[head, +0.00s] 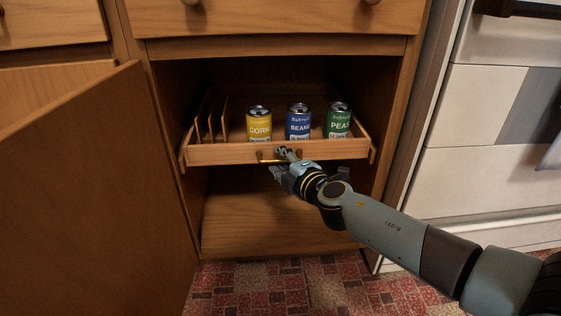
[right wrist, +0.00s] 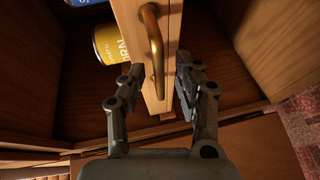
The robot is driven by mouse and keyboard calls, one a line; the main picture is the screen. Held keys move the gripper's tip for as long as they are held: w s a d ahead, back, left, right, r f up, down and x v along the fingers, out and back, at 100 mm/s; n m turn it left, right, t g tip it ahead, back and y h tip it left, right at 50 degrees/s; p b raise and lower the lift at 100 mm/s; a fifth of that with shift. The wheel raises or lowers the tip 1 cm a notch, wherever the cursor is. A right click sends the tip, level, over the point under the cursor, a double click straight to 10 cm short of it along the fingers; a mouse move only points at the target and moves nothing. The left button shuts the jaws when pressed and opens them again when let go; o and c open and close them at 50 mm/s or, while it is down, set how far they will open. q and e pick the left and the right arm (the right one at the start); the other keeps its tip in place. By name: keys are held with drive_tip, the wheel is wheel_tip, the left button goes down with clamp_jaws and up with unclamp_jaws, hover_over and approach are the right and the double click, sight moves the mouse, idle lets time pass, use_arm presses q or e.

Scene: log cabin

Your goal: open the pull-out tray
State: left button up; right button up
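The pull-out tray (head: 220,155) is a light wooden tray inside the open lower cabinet. Its low front board carries a brass bar handle (right wrist: 153,45), which also shows in the head view (head: 266,160), partly covered by my gripper. A yellow corn can (head: 259,126), a blue beans can (head: 298,124) and a green peas can (head: 338,122) stand in the tray. My right gripper (head: 283,163) is at the handle. In the right wrist view its fingers (right wrist: 160,82) are apart, one on each side of the handle, with a visible gap. My left gripper is out of view.
The cabinet door (head: 90,200) stands open on the left. A drawer (head: 280,15) is above the opening, and a bare wooden shelf (head: 270,225) is below the tray. A white appliance (head: 480,150) stands on the right. The red patterned floor (head: 300,285) in front is clear.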

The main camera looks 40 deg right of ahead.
drive_tip(key=shift+w, duration=0.3)
clamp_jaws()
idle(0.4)
